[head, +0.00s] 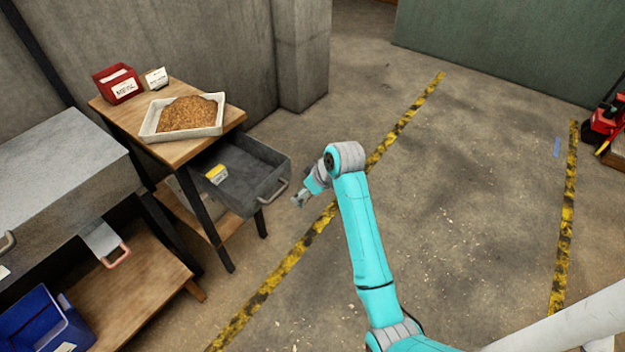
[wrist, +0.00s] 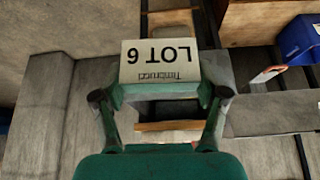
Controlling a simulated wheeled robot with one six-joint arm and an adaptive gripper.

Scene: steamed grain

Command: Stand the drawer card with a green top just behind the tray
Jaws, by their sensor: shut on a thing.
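My gripper (wrist: 158,98) is shut on a pale card (wrist: 160,62) reading "LOT 6", upside down in the wrist view. The green top (wrist: 160,90) of the card lies between the fingertips. In the head view my gripper (head: 300,200) is in the air just right of the open grey drawer (head: 272,153); the card is hardly visible there. A white tray (head: 147,131) filled with brown grain stands on the wooden table (head: 183,152). Another card with a yellow top (head: 216,173) is inside the drawer.
Behind the tray stand a red box (head: 118,84) with a label and a small white card (head: 156,78). A grey cabinet (head: 60,165) stands left of the table, with a blue bin (head: 45,325) below.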

